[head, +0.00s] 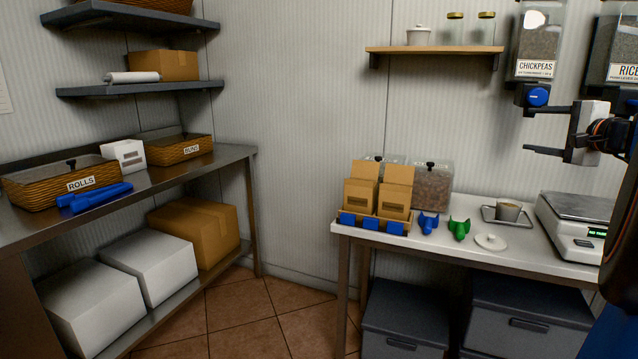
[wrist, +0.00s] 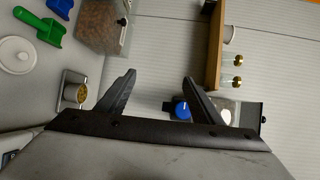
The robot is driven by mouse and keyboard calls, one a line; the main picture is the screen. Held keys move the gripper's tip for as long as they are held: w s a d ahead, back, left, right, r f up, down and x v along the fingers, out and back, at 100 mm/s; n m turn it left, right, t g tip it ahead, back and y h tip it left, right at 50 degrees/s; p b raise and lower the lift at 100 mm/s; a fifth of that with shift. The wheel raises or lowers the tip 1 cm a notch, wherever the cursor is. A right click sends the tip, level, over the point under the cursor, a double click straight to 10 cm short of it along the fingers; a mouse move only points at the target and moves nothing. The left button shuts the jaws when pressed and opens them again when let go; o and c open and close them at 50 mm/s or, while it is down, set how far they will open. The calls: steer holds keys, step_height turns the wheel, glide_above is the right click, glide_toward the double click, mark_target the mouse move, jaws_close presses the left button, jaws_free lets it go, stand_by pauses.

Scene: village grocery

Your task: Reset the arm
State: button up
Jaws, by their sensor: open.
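My gripper (head: 545,130) is at the right of the head view, raised above the white table and pointing left. Its two dark fingers are apart with nothing between them. In the wrist view my gripper (wrist: 158,85) shows both fingers spread. Behind it is the chickpeas dispenser (head: 540,45) with a blue knob (head: 538,97); the knob also shows in the wrist view (wrist: 182,110), close to the right finger in the picture. I cannot tell whether they touch.
The white table (head: 470,245) holds two open cardboard boxes (head: 378,195), blue (head: 428,222) and green (head: 459,228) scoops, a lid (head: 490,242), a cup on a tray (head: 507,211) and a scale (head: 580,225). A wooden shelf (head: 435,49) hangs above. Floor (head: 250,310) is clear between the tables.

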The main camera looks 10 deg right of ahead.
steer(key=s+a+f+n+g+y, duration=0.1)
steer(key=s+a+f+n+g, duration=0.15)
steer(key=a+f, duration=0.5)
steer(key=s+a+f+n+g+y, duration=0.2)
steer(key=a+f+n, duration=0.15)
steer(key=a, duration=0.75)
steer(key=s+a+f+n+g+y, duration=0.1)
steer(key=s+a+f+n+g, duration=0.15)
steer(key=a+f, duration=0.5)
steer(key=s+a+f+n+g+h, duration=0.2)
steer(key=s+a+f+n, duration=0.2)
steer(key=s+f, duration=0.4)
steer(key=s+a+f+n+g+h, duration=0.2)
steer(key=s+a+f+n, duration=0.2)
steer(key=s, duration=0.7)
step_height(320, 180, down, 5)
steer(key=shift+s+a+r+n+g, duration=0.15)
steer(key=shift+n+g, duration=0.25)
steer(key=shift+n, duration=0.65)
